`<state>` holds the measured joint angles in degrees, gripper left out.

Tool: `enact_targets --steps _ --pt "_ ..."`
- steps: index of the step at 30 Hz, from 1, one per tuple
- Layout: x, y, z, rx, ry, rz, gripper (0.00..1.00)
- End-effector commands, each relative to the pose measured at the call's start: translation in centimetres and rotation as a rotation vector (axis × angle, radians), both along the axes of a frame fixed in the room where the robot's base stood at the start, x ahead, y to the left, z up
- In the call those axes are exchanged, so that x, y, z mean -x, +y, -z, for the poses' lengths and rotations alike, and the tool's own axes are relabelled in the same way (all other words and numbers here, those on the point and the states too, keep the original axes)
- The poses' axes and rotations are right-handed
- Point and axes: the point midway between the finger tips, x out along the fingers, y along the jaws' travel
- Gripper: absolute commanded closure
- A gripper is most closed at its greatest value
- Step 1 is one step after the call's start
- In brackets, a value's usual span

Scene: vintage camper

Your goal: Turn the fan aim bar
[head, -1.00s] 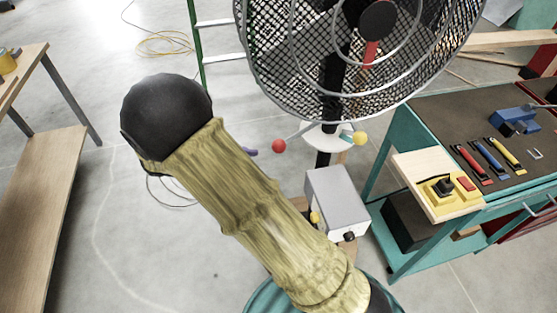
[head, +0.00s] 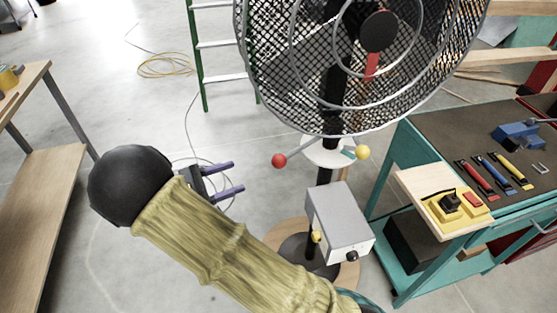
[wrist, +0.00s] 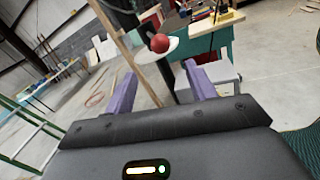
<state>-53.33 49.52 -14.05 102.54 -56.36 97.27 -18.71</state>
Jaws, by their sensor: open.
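The fan aim bar (head: 296,150) is a thin grey rod across the fan's post below the cage. It carries a red ball (head: 278,161) at its left end and a yellow ball (head: 362,152) at its right, above a white disc (head: 325,155). My gripper (head: 238,177), with two purple fingers, is open and empty. It is left of and slightly lower than the red ball in the head view, apart from it. In the wrist view the red ball (wrist: 160,43) shows ahead, beyond the spread fingertips, with the white disc behind it. The yellow ball is not clear there.
The caged fan (head: 360,60) stands above the bar. A grey box (head: 340,218) is on its post below. A teal workbench (head: 425,140) with tools stands at right, a wooden table (head: 45,200) at left, and a green ladder (head: 222,45) behind. Floor between is open.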

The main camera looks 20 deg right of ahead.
Motion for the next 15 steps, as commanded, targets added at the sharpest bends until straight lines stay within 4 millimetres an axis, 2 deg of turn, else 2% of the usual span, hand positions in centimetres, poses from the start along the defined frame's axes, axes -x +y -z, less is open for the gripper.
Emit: enact_targets --steps 3,15 --pt "-0.4 -2.2 -0.1 0.0 0.001 0.003 0.44" --pt "-1.8 -9.2 -0.1 0.0 0.0 0.004 0.44"
